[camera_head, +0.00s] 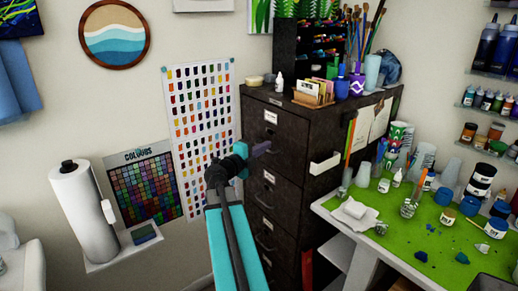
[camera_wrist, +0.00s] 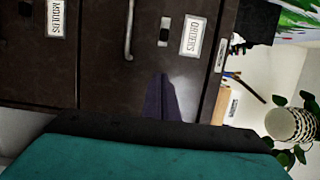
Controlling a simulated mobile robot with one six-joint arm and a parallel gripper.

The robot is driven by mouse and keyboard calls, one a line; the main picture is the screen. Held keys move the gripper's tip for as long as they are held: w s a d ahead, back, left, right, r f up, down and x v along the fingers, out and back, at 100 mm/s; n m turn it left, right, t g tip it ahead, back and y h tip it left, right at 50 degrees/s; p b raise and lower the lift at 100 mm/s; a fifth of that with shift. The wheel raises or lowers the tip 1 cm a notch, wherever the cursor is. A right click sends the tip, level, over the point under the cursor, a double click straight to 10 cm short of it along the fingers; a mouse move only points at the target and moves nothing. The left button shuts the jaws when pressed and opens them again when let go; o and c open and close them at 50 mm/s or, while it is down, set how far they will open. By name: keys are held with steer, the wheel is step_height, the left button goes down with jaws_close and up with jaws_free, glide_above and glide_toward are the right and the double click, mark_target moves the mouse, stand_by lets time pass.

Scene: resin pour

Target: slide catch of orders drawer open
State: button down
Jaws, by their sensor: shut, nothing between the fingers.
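The dark filing cabinet (camera_head: 318,195) stands against the wall in the head view. In the wrist view, which is turned sideways, its ORDERS label (camera_wrist: 191,36) marks the orders drawer (camera_wrist: 110,75). The small catch (camera_wrist: 164,30) sits between that label and the bar handle (camera_wrist: 130,30). My gripper (camera_head: 266,147) is at the front of the upper drawers in the head view. Its purple fingers (camera_wrist: 161,78) are closed together and empty. In the wrist view they lie below the catch in the picture, apart from it. I cannot tell whether they touch the drawer front.
A second drawer's label (camera_wrist: 57,18) shows at the upper left of the wrist view. A green-topped workbench (camera_head: 400,235) with bottles and cups stands right of the cabinet. A paper-towel roll (camera_head: 85,215) stands at the left. Brushes, cards and jars crowd the cabinet top.

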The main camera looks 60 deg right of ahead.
mark_target(269, 132)
steer(key=d+p, duration=0.2)
steer(key=d, duration=0.5)
steer(key=shift+w+d, duration=0.2)
steer(key=shift+w+d+p, duration=0.2)
steer(key=shift+w+p, duration=0.05)
steer(key=shift+w, duration=0.5)
steer(key=shift+w+d+p, duration=0.2)
steer(key=shift+w+p, duration=0.05)
steer(key=shift+w, duration=0.5)
steer(key=shift+w+d, duration=0.2)
steer(key=shift+w, duration=0.3)
steer(key=shift+w+d, duration=0.2)
steer(key=shift+w, duration=0.3)
steer(key=shift+w+r, duration=0.1)
steer(key=shift+a, duration=0.1)
